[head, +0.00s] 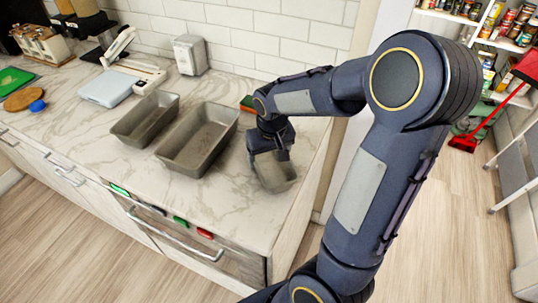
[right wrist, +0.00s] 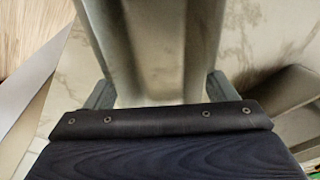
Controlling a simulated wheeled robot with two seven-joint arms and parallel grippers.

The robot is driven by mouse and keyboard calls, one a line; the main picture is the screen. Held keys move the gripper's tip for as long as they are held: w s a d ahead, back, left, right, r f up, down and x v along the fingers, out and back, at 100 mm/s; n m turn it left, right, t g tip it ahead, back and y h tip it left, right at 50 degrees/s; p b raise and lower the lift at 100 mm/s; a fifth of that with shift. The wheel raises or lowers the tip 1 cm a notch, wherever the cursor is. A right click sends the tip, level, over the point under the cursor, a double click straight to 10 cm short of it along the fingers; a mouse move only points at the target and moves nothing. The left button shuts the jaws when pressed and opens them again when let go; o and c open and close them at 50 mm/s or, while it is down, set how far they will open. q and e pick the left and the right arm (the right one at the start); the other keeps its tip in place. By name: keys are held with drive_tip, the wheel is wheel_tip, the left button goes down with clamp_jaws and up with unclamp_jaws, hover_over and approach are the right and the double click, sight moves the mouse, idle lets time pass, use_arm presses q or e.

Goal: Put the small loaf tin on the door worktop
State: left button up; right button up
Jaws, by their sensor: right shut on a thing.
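The small loaf tin (head: 276,172), grey metal, is in my right gripper (head: 270,150) at the right end of the marble worktop (head: 225,222). It hangs tilted below the gripper; I cannot tell whether it touches the worktop. In the right wrist view the tin (right wrist: 155,45) fills the middle, between the two fingers of my right gripper (right wrist: 160,92). My left gripper is out of view.
A white kitchen scale (head: 108,88), a grey canister (head: 190,55) and a green-and-red item (head: 247,105) stand further back. A doorway, stocked shelves (head: 510,30) and a red dustpan (head: 465,142) lie to the right.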

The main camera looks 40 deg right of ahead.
sight(271, 171)
drive_tip(key=shift+f, duration=0.2)
drive_tip(key=shift+f, duration=0.2)
drive_tip(key=o, duration=1.1)
drive_tip(key=shift+r, duration=0.1)
drive_tip(key=shift+r, duration=0.1)
wheel_tip(271, 171, up, 11)
drive_tip(key=s, duration=0.2)
drive_tip(key=s+a+t+y, duration=0.1)
drive_tip(key=s+a, duration=0.3)
drive_tip(key=s+a+f+n+t+y, duration=0.1)
drive_tip(key=s+a+y, duration=0.1)
drive_tip(key=s+a, duration=0.2)
drive_tip(key=s+a+f+n+t+y, duration=0.1)
drive_tip(key=s+a, duration=0.4)
drive_tip(key=s, duration=0.1)
drive_tip(key=shift+s+f+t, duration=0.15)
drive_tip(key=shift+s+t, duration=0.05)
drive_tip(key=shift+t, duration=0.2)
